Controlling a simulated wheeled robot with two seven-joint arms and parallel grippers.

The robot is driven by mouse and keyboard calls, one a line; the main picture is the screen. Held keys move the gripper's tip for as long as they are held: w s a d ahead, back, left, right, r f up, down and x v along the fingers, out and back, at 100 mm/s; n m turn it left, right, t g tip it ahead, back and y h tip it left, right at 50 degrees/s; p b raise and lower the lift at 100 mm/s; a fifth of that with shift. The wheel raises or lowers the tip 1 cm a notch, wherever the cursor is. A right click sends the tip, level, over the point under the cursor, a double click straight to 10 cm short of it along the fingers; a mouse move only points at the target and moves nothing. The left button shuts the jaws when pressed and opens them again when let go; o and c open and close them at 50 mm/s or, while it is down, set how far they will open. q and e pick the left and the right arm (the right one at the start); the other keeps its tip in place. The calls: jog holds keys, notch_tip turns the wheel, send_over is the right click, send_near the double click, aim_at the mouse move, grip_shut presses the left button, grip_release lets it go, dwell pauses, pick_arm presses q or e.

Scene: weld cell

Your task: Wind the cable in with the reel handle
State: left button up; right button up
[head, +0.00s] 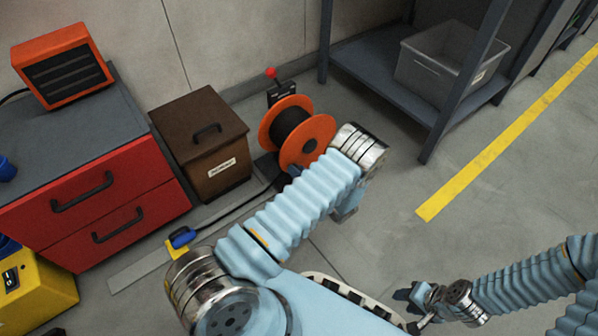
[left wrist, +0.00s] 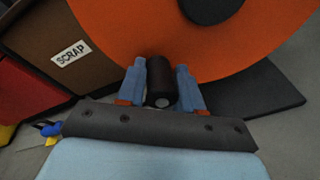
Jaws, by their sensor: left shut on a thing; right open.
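The reel (head: 314,128) has orange flanges and a dark drum, and stands on the floor by the wall. In the left wrist view its orange flange (left wrist: 230,45) fills the upper part. The black reel handle (left wrist: 158,70) points toward that camera. My left gripper (left wrist: 160,88) is shut on the handle, one blue finger on each side. In the head view my left arm hides the handle and most of that gripper (head: 292,171). The dark cable (head: 232,208) runs along the floor to a blue plug (head: 182,237). My right gripper (head: 412,299) is open and empty, low at the right.
A brown scrap box (head: 205,150) and a red drawer cabinet (head: 100,205) stand left of the reel. A red-knobbed lever (head: 270,74) is behind it. A shelf with a grey bin (head: 425,72) stands at the back right. The floor beside the yellow line (head: 500,143) is clear.

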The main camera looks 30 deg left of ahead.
aim_at(314, 159)
pick_arm(q)
jog(key=shift+f, duration=0.1)
jog(key=w+f+b, duration=0.1)
jog(key=w+d+f+b, duration=0.1)
jog(key=b, duration=0.1)
jog(key=shift+w+f, duration=0.1)
jog(key=shift+w, duration=0.1)
jog(key=shift+w+d, duration=0.1)
jog(key=shift+w+d+f, duration=0.2)
jog(key=shift+w, duration=0.3)
jog(key=shift+w+d+f, duration=0.2)
jog(key=shift+w, duration=0.25)
jog(key=shift+w+d+f, duration=0.2)
jog(key=shift+w, duration=0.3)
jog(key=shift+w+d+r, duration=0.1)
jog(key=shift+w+d, duration=0.25)
jog(key=shift+w, duration=0.5)
jog(key=shift+w+d+r, duration=0.1)
jog(key=shift+w+d, duration=0.2)
jog(key=shift+w, duration=0.5)
